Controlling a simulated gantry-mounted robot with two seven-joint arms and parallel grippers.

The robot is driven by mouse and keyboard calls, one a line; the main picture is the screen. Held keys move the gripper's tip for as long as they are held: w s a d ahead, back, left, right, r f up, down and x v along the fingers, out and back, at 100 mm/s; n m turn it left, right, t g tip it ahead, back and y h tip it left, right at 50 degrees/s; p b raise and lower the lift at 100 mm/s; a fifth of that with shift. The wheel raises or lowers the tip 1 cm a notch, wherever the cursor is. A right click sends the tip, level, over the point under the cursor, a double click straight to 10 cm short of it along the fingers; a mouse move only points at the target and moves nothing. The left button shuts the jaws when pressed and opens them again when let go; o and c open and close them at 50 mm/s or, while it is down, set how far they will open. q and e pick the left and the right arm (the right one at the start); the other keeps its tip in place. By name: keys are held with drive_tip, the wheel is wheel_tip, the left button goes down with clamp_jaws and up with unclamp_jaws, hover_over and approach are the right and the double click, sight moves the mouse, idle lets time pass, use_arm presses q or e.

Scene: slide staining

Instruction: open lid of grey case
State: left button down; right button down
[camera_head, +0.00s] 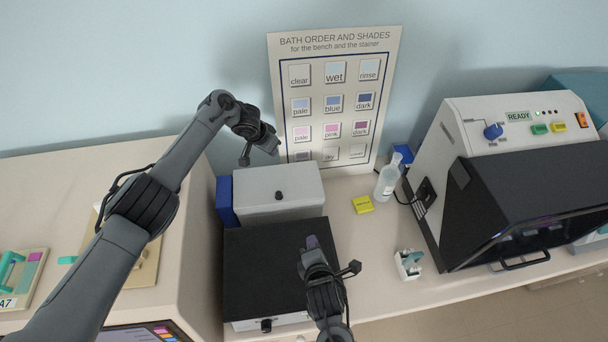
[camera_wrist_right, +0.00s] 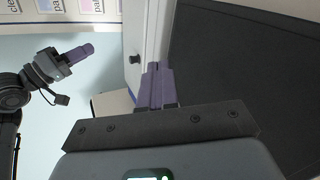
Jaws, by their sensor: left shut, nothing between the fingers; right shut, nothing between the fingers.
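The light grey case (camera_head: 255,183) stands at the back of the bench below the poster. A dark knob (camera_head: 279,195) sits near its front; its lid looks shut. In the right wrist view the knob (camera_wrist_right: 135,59) shows on the pale case (camera_wrist_right: 157,30), just beyond my fingertips. My left gripper (camera_head: 274,149) is shut and empty, above the case's back edge; it also shows in the right wrist view (camera_wrist_right: 78,53). My right gripper (camera_head: 311,242) is shut and empty, above the black-topped box, in front of the case and apart from the knob.
The black-topped box (camera_head: 255,265) stands directly in front of the case. A blue block (camera_head: 225,200) is at the case's left. A bottle (camera_head: 388,177), a yellow note (camera_head: 362,204) and a small white holder (camera_head: 408,264) stand right. The stainer (camera_head: 530,190) fills the far right.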

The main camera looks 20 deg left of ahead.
drive_tip(key=shift+w+a+r+n+t+y, duration=0.6)
drive_tip(key=shift+w+a+n, duration=0.9)
drive_tip(key=shift+w+n, duration=1.35)
drive_tip(key=shift+w+a+r+n+t+y, duration=0.35)
drive_tip(key=shift+w+a+n+t, duration=0.4)
drive_tip(key=shift+w+a+n, duration=1.9)
drive_tip(key=shift+w+a+r+n+t+y, duration=0.5)
drive_tip(key=shift+w+n, duration=1.3)
drive_tip(key=shift+w, duration=2.25)
drive_tip(key=shift+w+d+r, duration=0.1)
drive_tip(key=shift+d, duration=0.1)
use_arm(q)
drive_tip(key=c, duration=1.9)
unclamp_jaws()
drive_tip(key=o, duration=0.9)
drive_tip(key=shift+r, duration=0.1)
